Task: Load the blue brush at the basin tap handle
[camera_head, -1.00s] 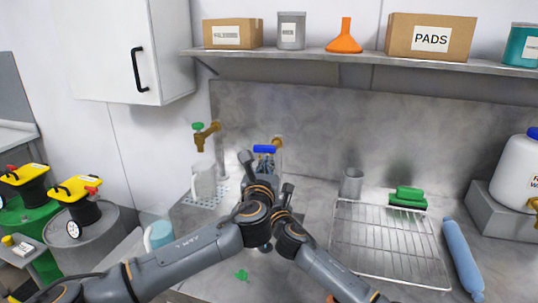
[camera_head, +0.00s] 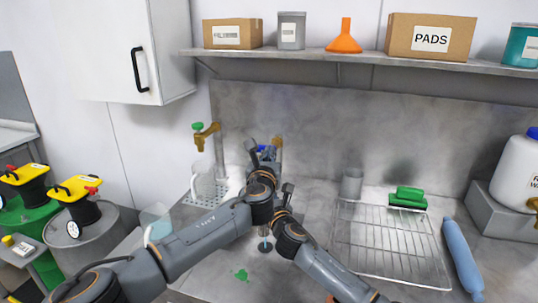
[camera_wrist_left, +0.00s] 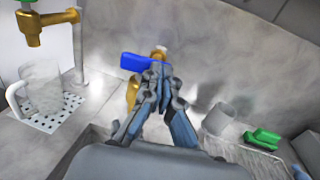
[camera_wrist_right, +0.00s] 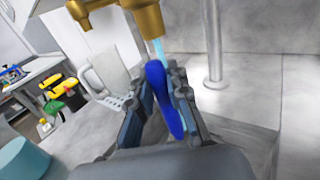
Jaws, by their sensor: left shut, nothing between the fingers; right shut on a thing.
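The basin tap (camera_wrist_left: 132,92) is brass with a blue handle (camera_wrist_left: 135,62) pointing left in the left wrist view. My left gripper (camera_wrist_left: 157,68) is shut and empty, right beside this handle; I cannot tell whether they touch. In the head view my left gripper (camera_head: 262,150) covers most of the handle. In the right wrist view the brass spout (camera_wrist_right: 145,18) has a pale blue water stream (camera_wrist_right: 158,50) below it. My right gripper (camera_wrist_right: 163,80) is shut on the blue brush (camera_wrist_right: 160,95), which is upright close to the stream. The left arm hides that gripper in the head view.
A green-handled tap (camera_head: 205,136) stands left above a clear jug (camera_head: 203,180) on a perforated plate. A metal cup (camera_head: 352,184), a green scrubber (camera_head: 408,198) and a wire rack (camera_head: 388,250) are to the right. A shelf (camera_head: 350,62) runs above.

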